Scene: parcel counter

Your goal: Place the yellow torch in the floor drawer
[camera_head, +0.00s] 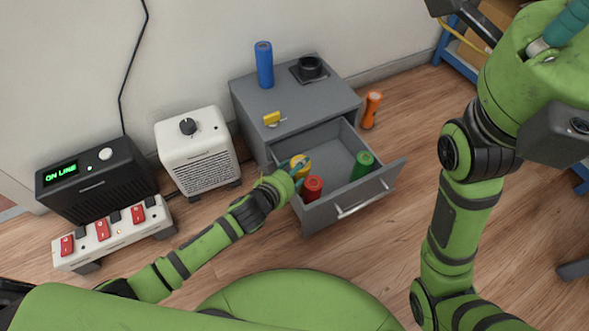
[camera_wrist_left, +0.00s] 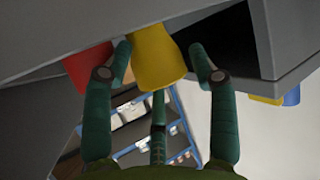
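The yellow torch (camera_head: 301,164) stands inside the pulled-out floor drawer (camera_head: 393,172), near its left side. My left gripper (camera_head: 297,169) reaches into the drawer at the torch. In the left wrist view the yellow torch (camera_wrist_left: 157,60) is between my left gripper's fingers (camera_wrist_left: 161,55). The fingers are spread, with a gap on the torch's right side, so the gripper looks open around it. My right gripper (camera_head: 566,26) shows only in part at the top right, with a teal finger; its opening is hidden.
The drawer also holds a red torch (camera_head: 313,188) and a green torch (camera_head: 362,164). A blue torch (camera_head: 264,64) and a black object (camera_head: 310,68) stand on the cabinet (camera_head: 290,99). An orange torch (camera_head: 371,109) stands on the floor. A white heater (camera_head: 196,150) is to the left.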

